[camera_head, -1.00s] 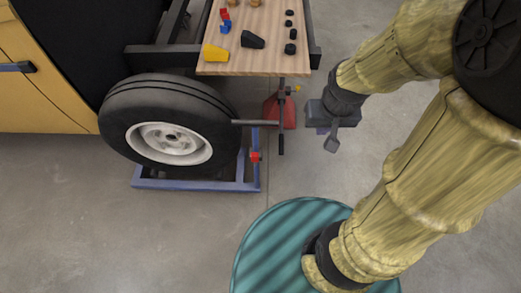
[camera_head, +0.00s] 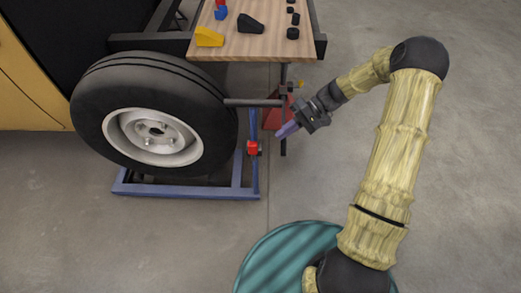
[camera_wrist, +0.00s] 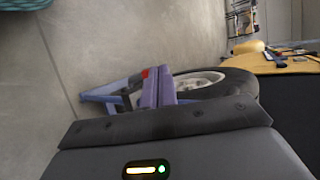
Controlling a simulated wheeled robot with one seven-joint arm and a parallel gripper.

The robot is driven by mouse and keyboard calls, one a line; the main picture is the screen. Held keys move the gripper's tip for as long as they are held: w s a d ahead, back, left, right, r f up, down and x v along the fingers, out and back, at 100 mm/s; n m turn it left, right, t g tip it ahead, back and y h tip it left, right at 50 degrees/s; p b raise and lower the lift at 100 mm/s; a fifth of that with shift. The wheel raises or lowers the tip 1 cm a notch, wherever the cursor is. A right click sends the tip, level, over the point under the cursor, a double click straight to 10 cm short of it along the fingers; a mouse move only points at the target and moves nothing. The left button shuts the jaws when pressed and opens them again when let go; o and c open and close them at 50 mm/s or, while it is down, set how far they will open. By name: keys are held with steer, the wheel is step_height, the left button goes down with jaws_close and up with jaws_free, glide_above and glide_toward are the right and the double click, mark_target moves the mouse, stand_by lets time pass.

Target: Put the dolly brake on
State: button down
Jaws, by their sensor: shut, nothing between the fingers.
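The blue dolly (camera_head: 190,191) is a low frame on the floor around the bottom of a black tyre with a grey rim (camera_head: 152,138). Its red brake part (camera_head: 253,148) sits on the frame's right side. My gripper (camera_head: 281,131) is shut and empty, with purple fingers pointing left toward the red part, a short gap to its right. In the wrist view the shut fingers (camera_wrist: 158,90) cover part of the dolly and tyre, and the red part (camera_wrist: 145,73) shows just beyond them.
A wooden board (camera_head: 262,45) with black, yellow, red and blue pieces stands above and behind. A dark bar (camera_head: 255,102) and upright post run close to my gripper, with a red object (camera_head: 272,112) behind. A yellow body panel (camera_head: 25,95) is at left.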

mark_target(253, 151)
steer(key=w+d+f+t+y+b, duration=0.1)
steer(key=w+d+f+y+b, duration=0.1)
steer(key=w+f+y+b, duration=0.4)
step_height(253, 151, down, 3)
steer(key=shift+d+r+y, duration=0.1)
steer(key=shift+d+y, duration=0.1)
steer(key=shift+y, duration=0.2)
steer(key=shift+a, duration=0.1)
steer(key=b+x, duration=0.1)
steer(key=x, duration=0.8)
steer(key=shift+a+b, duration=0.3)
steer(key=shift+a, duration=0.1)
